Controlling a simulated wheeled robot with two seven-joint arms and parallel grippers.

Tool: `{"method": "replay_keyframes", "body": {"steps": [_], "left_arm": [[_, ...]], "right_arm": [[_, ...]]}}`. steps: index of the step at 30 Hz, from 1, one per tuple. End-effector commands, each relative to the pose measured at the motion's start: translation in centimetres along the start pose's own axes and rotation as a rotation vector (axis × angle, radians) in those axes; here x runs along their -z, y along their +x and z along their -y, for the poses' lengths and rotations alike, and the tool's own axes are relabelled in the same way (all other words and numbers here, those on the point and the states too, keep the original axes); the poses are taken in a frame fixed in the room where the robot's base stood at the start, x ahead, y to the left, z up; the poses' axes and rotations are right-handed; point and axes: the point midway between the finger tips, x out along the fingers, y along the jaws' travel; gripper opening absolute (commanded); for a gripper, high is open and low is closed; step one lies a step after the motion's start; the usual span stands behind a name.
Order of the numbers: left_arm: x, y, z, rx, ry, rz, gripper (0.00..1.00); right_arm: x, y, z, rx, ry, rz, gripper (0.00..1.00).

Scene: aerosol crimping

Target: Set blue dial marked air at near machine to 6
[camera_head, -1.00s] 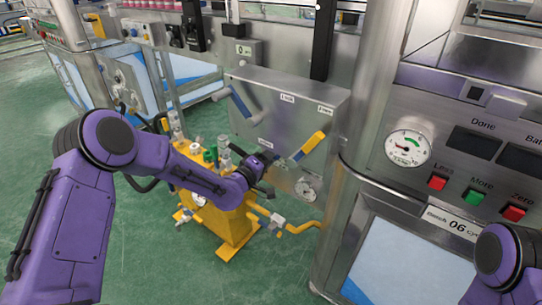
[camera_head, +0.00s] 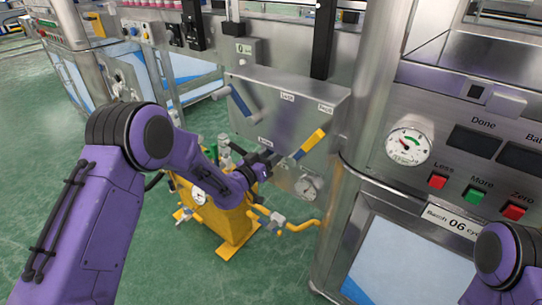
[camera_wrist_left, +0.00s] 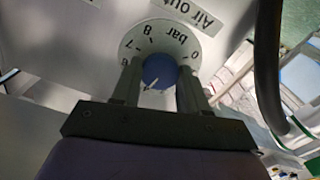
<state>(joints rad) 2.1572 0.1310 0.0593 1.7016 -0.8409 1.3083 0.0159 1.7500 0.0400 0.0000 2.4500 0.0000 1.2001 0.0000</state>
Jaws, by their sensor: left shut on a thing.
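The blue dial (camera_wrist_left: 158,70) shows in the left wrist view between the two fingers of my left gripper (camera_wrist_left: 155,88), which is shut on it. A pale scale plate (camera_wrist_left: 168,33) with "bar" and figures including 8, 7 and 0 surrounds the dial. A light pointer mark on the dial points down and left in that view; the figure it points at is hidden. An "Air out" label (camera_wrist_left: 197,12) lies beside the plate. In the head view my left gripper (camera_head: 272,160) is at the steel panel, and the dial is hidden there. My right gripper is out of view.
The steel panel (camera_head: 285,105) carries a blue-grey lever (camera_head: 240,100), a yellow-and-blue lever (camera_head: 309,145) and a gauge (camera_head: 308,187). A yellow pump unit (camera_head: 228,222) stands below my left forearm. Another cabinet (camera_head: 400,245) with buttons stands right.

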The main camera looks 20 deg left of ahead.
Motion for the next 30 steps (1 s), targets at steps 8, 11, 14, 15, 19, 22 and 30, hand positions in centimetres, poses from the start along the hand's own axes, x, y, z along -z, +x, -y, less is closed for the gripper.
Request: {"method": "replay_keyframes", "body": {"steps": [8,11,14,15,19,22,30], "left_arm": [[-0.2,0.0,0.0,-0.001,0.264,0.002,0.13],[-0.2,0.0,0.0,0.000,0.358,0.002,0.13],[-0.2,0.0,0.1,0.000,0.453,0.002,0.13],[-0.2,0.0,0.1,0.000,0.490,0.002,0.13],[-0.3,0.0,0.1,0.000,0.612,0.003,0.13],[-0.2,0.0,0.1,-0.001,0.699,0.003,0.13],[-0.1,0.0,0.1,0.000,0.887,0.001,0.13]], "right_arm": [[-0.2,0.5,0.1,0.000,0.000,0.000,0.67],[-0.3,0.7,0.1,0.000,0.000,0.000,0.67],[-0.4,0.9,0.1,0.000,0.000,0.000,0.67],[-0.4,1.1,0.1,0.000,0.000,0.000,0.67],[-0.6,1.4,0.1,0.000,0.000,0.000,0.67],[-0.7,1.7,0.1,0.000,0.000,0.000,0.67],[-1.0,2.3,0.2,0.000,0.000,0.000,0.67]]}}
